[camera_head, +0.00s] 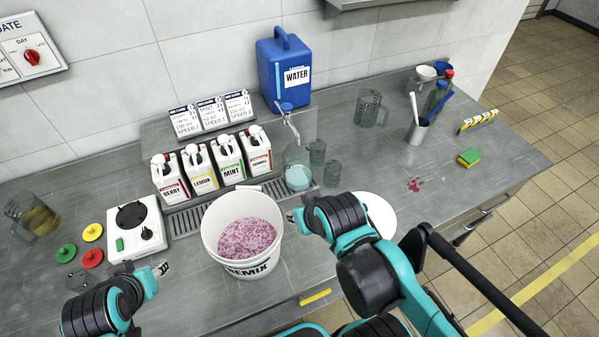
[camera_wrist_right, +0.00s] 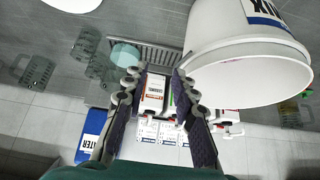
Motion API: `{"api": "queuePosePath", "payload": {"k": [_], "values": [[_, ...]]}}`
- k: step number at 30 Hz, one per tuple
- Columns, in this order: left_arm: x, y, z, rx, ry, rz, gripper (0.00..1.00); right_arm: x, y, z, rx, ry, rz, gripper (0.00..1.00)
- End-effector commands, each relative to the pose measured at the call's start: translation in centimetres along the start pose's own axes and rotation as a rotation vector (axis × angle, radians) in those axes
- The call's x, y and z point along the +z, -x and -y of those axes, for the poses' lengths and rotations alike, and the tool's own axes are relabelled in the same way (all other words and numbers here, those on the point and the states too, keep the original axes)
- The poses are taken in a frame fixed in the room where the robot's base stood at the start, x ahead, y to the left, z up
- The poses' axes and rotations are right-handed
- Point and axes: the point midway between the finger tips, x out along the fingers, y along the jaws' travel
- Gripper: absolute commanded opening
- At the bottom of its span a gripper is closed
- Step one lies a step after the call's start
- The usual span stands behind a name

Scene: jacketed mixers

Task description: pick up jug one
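Several clear jugs are in the head view, and I cannot tell which is jug one. One jug (camera_head: 297,172) with pale teal liquid stands under the water tap, beside two small clear cups (camera_head: 318,152). An empty jug (camera_head: 370,108) stands further back right. A jug (camera_head: 36,217) with yellow-brown liquid stands at the far left. My right gripper (camera_head: 293,215) is near the white bucket's right rim, apart from the jugs. In the right wrist view its fingers (camera_wrist_right: 160,74) are spread and empty; the teal-liquid jug (camera_wrist_right: 125,54) shows beside them. My left gripper (camera_head: 163,268) is at the front left; its opening is unclear.
The white bucket (camera_head: 243,268) holds pink mix at the front centre. Syrup containers (camera_head: 230,158) stand behind it, near the blue water tank (camera_head: 284,80). A white scale-like device (camera_head: 135,226) and coloured discs (camera_head: 66,253) are left.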

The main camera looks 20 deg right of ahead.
Motion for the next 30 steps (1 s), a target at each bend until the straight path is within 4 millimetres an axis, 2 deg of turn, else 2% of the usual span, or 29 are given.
{"api": "queuePosePath", "payload": {"k": [4,8,18,24,30], "values": [[0.2,-0.2,0.0,0.000,0.000,0.000,0.40,-1.5,-0.9,-0.7,0.042,-0.137,0.063,0.37],[0.4,-0.6,0.0,0.000,0.000,0.000,0.40,-3.5,-2.7,-1.9,0.134,-0.358,0.144,0.37],[0.9,-1.3,0.0,0.000,0.000,0.000,0.40,-7.4,-9.9,-5.4,0.496,-0.958,0.218,0.37],[1.0,-1.4,0.0,0.000,0.000,0.000,0.40,-7.9,-12.5,-6.4,0.632,-1.147,0.187,0.37],[1.4,-1.9,0.0,0.000,0.000,0.000,0.40,-7.3,-14.0,-7.0,0.662,-1.189,0.177,0.37]]}}
